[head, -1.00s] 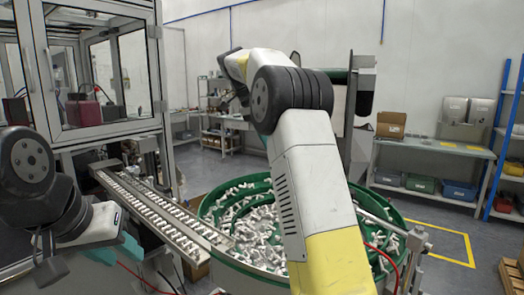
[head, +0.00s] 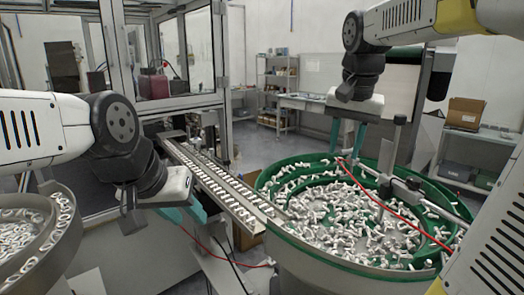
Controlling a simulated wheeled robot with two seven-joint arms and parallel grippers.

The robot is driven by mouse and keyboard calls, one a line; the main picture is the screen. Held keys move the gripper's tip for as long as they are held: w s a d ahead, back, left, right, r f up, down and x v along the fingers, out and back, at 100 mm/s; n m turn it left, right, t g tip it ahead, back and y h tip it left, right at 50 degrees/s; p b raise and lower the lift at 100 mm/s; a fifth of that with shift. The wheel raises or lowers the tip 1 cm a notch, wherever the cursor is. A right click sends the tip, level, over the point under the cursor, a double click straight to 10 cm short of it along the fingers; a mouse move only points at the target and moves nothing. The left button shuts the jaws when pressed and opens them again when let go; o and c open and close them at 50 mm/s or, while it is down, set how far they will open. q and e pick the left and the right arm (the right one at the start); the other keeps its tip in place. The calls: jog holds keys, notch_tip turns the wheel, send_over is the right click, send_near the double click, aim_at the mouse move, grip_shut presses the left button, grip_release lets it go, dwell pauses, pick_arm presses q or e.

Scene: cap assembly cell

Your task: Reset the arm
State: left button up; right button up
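My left gripper (head: 186,213) is at the lower left centre of the head view, beside the near end of the linear feed track (head: 222,188). Its teal fingers point down and look apart, with nothing seen between them. My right gripper (head: 347,139) hangs over the far side of the green-rimmed bowl feeder (head: 290,163). Its two teal fingers point down, apart and empty. Both arms are bent at the elbow. The right upper arm fills the right edge of the view.
A second bowl feeder (head: 62,236) with white parts stands at the lower left. A glass-sided machine cabinet (head: 226,68) stands behind the track. A red cable (head: 388,207) crosses the green bowl. A cardboard box (head: 465,112) sits on a bench at the back right.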

jog(key=s+a+f+n+t+y, duration=0.1)
jog(key=s+a+f+n, duration=0.1)
jog(key=s+f, duration=0.2)
jog(key=s+a+f+n+t+y, duration=0.1)
jog(key=s+f, duration=0.4)
jog(key=s, duration=0.5)
jog(key=a+n+t, duration=0.1)
jog(key=a+n, duration=0.1)
jog(key=shift+n, duration=0.3)
